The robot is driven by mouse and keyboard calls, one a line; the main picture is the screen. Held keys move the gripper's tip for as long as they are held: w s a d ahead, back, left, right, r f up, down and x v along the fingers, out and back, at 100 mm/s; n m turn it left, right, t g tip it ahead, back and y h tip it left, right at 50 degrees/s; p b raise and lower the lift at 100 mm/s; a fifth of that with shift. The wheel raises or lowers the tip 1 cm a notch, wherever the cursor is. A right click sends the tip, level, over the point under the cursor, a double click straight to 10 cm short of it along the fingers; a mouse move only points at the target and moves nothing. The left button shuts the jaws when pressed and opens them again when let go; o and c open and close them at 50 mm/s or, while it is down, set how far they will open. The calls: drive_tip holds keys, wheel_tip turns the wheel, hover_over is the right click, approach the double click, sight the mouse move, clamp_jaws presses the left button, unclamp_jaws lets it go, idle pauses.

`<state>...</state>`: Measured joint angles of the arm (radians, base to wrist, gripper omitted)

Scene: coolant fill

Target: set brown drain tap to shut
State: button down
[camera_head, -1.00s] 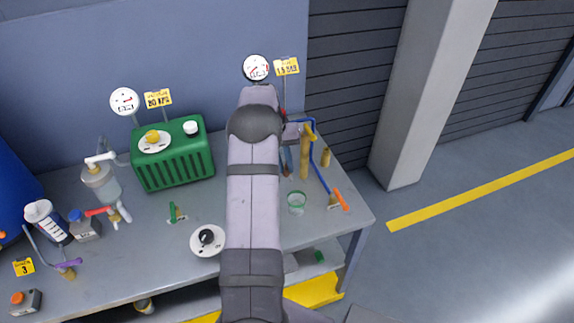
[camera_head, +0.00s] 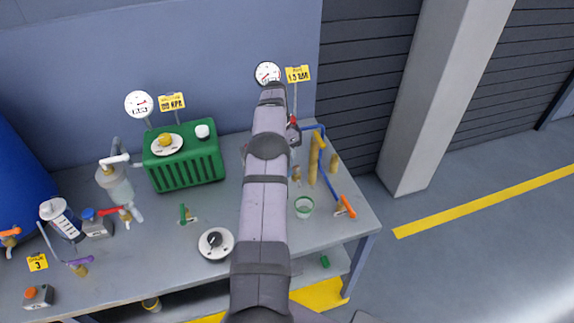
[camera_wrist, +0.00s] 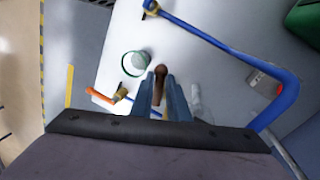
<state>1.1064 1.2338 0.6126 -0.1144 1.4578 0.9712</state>
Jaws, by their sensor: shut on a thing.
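The brown drain tap handle (camera_wrist: 160,72) shows in the wrist view between the two blue-grey fingers of my gripper (camera_wrist: 161,84), near their tips. My gripper is shut on it. The tap's lower part is hidden by the fingers and the handle. In the head view my own arm covers the gripper and most of this spot on the bench. A small brass fitting (camera_head: 297,174) peeks out just right of the arm, and I cannot tell whether it belongs to the brown tap.
A glass cup (camera_head: 303,208) stands close by, also in the wrist view (camera_wrist: 134,63). The orange tap (camera_head: 346,206), brass post (camera_head: 314,160) and blue pipe (camera_wrist: 235,50) are near. Bench front right is clear.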

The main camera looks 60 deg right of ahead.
drive_tip(key=shift+w+d+r+m+p, duration=0.15)
drive_tip(key=shift+w+d+m+p, duration=0.2)
drive_tip(key=shift+m+p, duration=0.5)
idle(0.3)
drive_tip(key=c, duration=1.7)
unclamp_jaws()
drive_tip(key=shift+s, duration=0.1)
drive_tip(key=shift+a, duration=0.1)
drive_tip(key=shift+b, duration=0.3)
drive_tip(key=shift+a, duration=0.1)
